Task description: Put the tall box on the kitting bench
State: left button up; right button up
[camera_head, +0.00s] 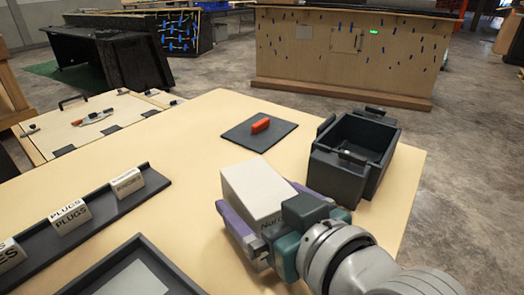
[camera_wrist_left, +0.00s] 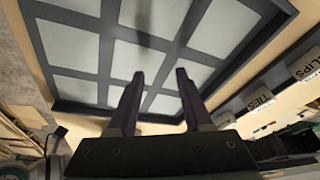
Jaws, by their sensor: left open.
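My right gripper (camera_head: 270,218) comes in from the lower right. Its purple fingers lie along two opposite sides of the box and look shut on it. I cannot tell whether the box touches the bench top. My left gripper (camera_wrist_left: 158,95) shows only in the left wrist view. It is open and empty, with a dark-framed tray (camera_wrist_left: 150,55) of pale compartments beyond its fingers.
A black open bin (camera_head: 358,150) stands just right of the box. An orange piece (camera_head: 260,125) lies on a dark mat (camera_head: 240,138) behind it. A dark rail (camera_head: 95,215) with white label blocks and a dark tray (camera_head: 85,281) are at the left. Bench top between rail and mat is clear.

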pick_arm(q)
jog(key=shift+r, duration=0.2)
pick_arm(e)
jog(key=shift+r, duration=0.2)
pick_arm(q)
jog(key=shift+r+p, duration=0.2)
jog(key=shift+p, duration=0.15)
pick_arm(e)
jog(key=shift+s+d+r, duration=0.1)
jog(key=shift+s+d, duration=0.1)
jog(key=shift+s, duration=0.1)
pick_arm(q)
notch_tip(320, 180, up, 2)
jog(key=shift+d+r+p, duration=0.1)
jog(key=shift+r+p, duration=0.1)
jog(key=shift+p, duration=1.05)
pick_arm(e)
jog(key=s+d+m+g+h, duration=0.4)
jog(key=s+d+g+h, duration=0.3)
jog(key=s+d, duration=1.1)
jog(key=s+g, duration=0.2)
jog(key=s, duration=0.2)
jog(key=shift+s+d+r, duration=0.15)
jog(key=shift+d+r, duration=0.2)
jog(key=shift+r, duration=0.05)
